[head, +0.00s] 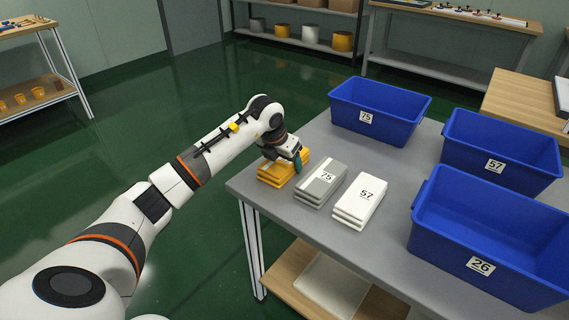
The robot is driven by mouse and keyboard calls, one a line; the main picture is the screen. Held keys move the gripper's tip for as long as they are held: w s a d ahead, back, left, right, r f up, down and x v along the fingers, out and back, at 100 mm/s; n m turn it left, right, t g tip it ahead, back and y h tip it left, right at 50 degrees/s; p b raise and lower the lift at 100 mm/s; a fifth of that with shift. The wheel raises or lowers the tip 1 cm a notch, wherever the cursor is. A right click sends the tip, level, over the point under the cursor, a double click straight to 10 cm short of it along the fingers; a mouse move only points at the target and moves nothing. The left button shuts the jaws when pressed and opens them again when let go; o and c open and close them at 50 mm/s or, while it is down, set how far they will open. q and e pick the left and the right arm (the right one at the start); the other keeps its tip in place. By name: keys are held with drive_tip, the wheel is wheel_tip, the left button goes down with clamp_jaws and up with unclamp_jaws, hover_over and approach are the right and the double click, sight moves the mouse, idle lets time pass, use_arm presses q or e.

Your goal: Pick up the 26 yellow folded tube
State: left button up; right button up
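A stack of yellow folded tubes (271,180) lies at the left corner of the grey table. Its number label is hidden behind my gripper. My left gripper (298,162) is right above the stack, its fingers pointing down at the stack's right part. The wrist covers much of the stack's top. I cannot tell whether the fingers touch the top tube or whether they are open or shut. The blue bin marked 26 (440,253) stands at the front right of the table. My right gripper is not in view.
A grey stack marked 75 (311,198) and a white stack marked 57 (347,216) lie just right of the yellow one. Blue bins marked 75 (345,116) and 57 (462,148) stand behind. The grey table (318,247) has bare room in front of the bins.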

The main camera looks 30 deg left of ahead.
use_arm(q)
drive_tip(key=c, duration=0.7)
drive_tip(key=shift+o, duration=0.2)
drive_tip(key=shift+r, duration=0.1)
